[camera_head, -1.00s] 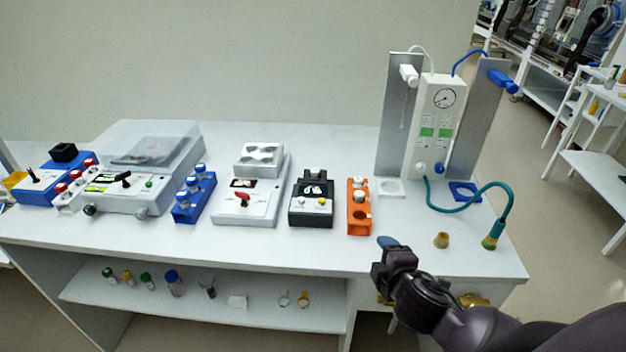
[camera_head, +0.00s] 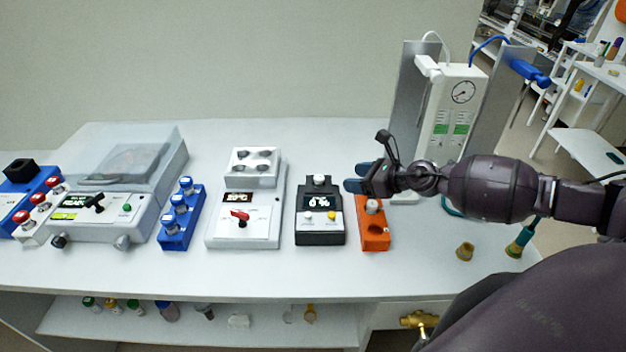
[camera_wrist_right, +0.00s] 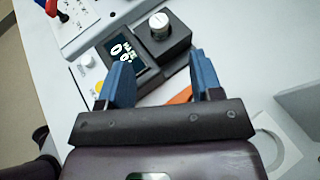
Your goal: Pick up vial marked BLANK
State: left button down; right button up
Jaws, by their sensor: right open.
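No label reading BLANK is legible on any vial. A light-capped vial (camera_head: 372,206) stands in the orange rack (camera_head: 375,243), beside an empty round hole. My right gripper (camera_head: 354,178) is open and empty, above the rack's back end and hiding part of it. In the right wrist view, the open blue fingers (camera_wrist_right: 160,75) frame a sliver of the orange rack (camera_wrist_right: 181,96). The black meter (camera_head: 320,238) stands just left of the rack. A silver round cap (camera_wrist_right: 160,24) on the meter lies beyond the fingertips. My left gripper is out of view.
A blue rack (camera_head: 176,242) holds several blue-capped vials. A white heater block (camera_head: 245,236) stands left of the meter. The gas panel (camera_head: 455,100) with metal side plates stands behind my right arm.

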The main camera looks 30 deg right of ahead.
aim_at(319, 177)
jog(key=x, duration=0.4)
jog(key=shift+a+r+p, duration=0.1)
jog(key=shift+a+p, duration=0.1)
jog(key=shift+p, duration=0.15)
jog(key=shift+x, duration=3.05)
jog(key=c, duration=1)
